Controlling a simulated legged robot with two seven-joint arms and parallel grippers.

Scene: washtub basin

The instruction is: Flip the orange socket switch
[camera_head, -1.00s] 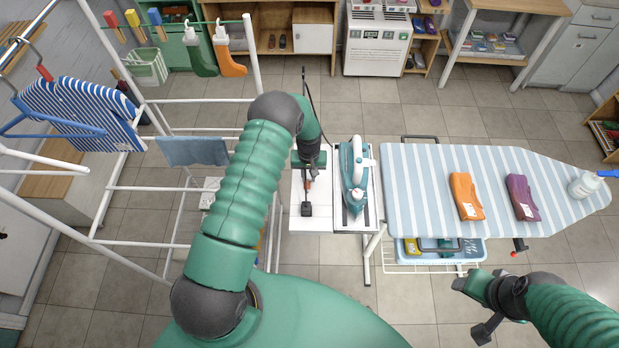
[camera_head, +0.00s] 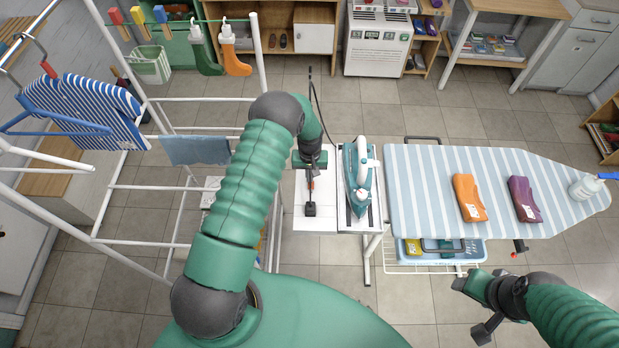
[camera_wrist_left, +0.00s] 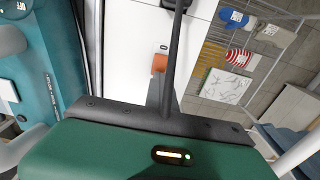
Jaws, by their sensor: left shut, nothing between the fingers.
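The orange socket switch (camera_wrist_left: 159,64) shows in the left wrist view as a small orange block on the white board (camera_wrist_left: 135,45), just left of my dark fingers and partly behind them. In the head view only a small orange bit (camera_head: 311,185) shows beside the fingers. My left gripper (camera_head: 310,209) points down over the white board, left of the iron. It is shut and empty; its dark fingers also cross the wrist view (camera_wrist_left: 177,5). I cannot tell whether it touches the switch. My right gripper (camera_head: 467,306) is low at the right, apart from everything, its jaws unclear.
A teal iron (camera_head: 352,180) stands close on the right of the gripper. A striped ironing board (camera_head: 425,185) lies farther right with folded orange and purple cloths. A white drying rack (camera_head: 140,188) stands at the left. A black cord (camera_head: 318,100) rises behind the gripper.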

